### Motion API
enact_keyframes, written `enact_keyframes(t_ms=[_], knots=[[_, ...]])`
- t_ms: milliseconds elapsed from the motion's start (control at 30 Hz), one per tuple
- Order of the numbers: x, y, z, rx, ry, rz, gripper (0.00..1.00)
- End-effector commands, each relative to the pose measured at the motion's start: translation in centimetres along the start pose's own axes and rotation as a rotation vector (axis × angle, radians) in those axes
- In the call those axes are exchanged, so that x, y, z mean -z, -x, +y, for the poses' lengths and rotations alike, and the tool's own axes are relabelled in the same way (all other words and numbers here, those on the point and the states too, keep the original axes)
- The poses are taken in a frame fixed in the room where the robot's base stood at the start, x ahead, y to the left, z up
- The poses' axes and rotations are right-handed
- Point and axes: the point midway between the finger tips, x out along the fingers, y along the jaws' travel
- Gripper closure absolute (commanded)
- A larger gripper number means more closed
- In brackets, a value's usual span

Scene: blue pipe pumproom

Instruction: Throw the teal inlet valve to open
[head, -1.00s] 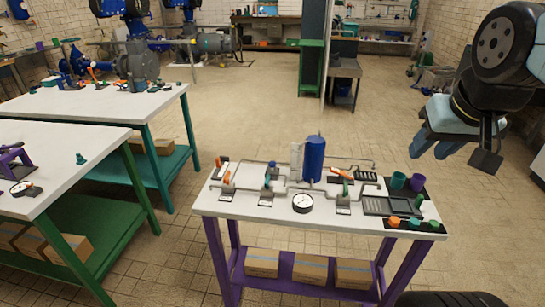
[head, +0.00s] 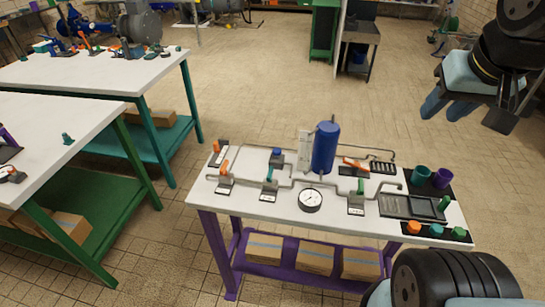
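On the white bench with purple legs (head: 290,205), a pipe rig runs around a blue tank (head: 325,148). A valve with a small teal-green handle (head: 269,173) sits on the front pipe, left of the gauge. Another valve with a green handle (head: 360,185) stands right of the gauge. Their labels are too small to read, so I cannot tell which is the inlet valve. My gripper (head: 447,108) is at the upper right, well away from the rig. Its two blue fingers are apart, with nothing between them.
Green (head: 110,195) and teal (head: 155,150) framed benches stand left.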

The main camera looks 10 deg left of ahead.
Motion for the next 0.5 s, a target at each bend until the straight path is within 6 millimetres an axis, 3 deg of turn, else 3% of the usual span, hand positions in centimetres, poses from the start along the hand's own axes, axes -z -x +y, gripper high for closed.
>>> enact_keyframes(t_ms=[267, 500], knots=[[2.5, -1.9, -2.7, 0.052, -0.017, -0.074, 0.62], [5.6, -5.7, -8.4, 0.1, -0.041, -0.2, 0.62]])
